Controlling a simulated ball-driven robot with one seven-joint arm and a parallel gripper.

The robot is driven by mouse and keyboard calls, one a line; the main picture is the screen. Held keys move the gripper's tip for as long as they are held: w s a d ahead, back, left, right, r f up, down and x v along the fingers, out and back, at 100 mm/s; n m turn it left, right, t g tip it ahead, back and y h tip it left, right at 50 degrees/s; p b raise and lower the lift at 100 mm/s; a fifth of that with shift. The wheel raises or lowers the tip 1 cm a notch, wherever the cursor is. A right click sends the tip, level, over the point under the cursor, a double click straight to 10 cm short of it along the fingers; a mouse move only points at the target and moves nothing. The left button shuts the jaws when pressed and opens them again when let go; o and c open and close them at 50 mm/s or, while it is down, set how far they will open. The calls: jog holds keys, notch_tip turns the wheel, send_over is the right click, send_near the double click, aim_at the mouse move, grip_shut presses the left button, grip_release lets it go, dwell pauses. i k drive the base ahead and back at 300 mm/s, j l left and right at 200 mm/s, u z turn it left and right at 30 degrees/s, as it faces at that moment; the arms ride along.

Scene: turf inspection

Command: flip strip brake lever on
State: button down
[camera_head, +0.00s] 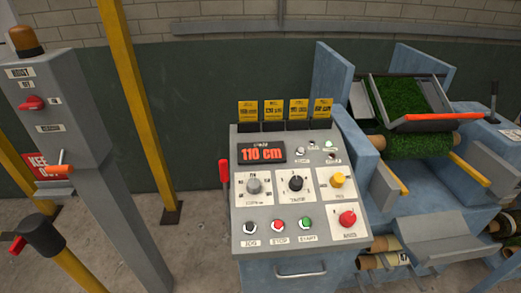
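No lever in the camera_head view carries a label I can read as strip brake. A red-handled lever (224,174) stands upright at the left side of the grey control console (240,215). A dark lever (493,98) rises from the blue machine at the far right. A lever with an orange grip (55,170) sits on the grey post at the left. A small red handle (17,245) sticks out of a dark-capped yellow post (42,236) at the lower left. My gripper is not in view.
The console has a red 110 cm display (262,153), knobs and push buttons. The blue machine (440,225) holds green turf (400,98) behind an orange-edged bar. A grey cabinet (50,110) with a red switch and yellow posts (135,95) stand left. Concrete floor (190,250) is clear between.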

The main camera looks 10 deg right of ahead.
aim_at(223, 164)
jog(key=i+j, duration=0.2)
jog(key=j, duration=0.2)
jog(key=i+j, duration=0.2)
jog(key=j, duration=0.25)
jog(key=i+j, duration=0.25)
jog(key=j, duration=0.15)
jog(key=i+j+u, duration=0.1)
jog(key=j, duration=0.35)
jog(key=i+j, duration=0.55)
jog(key=j, duration=0.25)
jog(key=i+j, duration=0.2)
jog(key=j, duration=0.2)
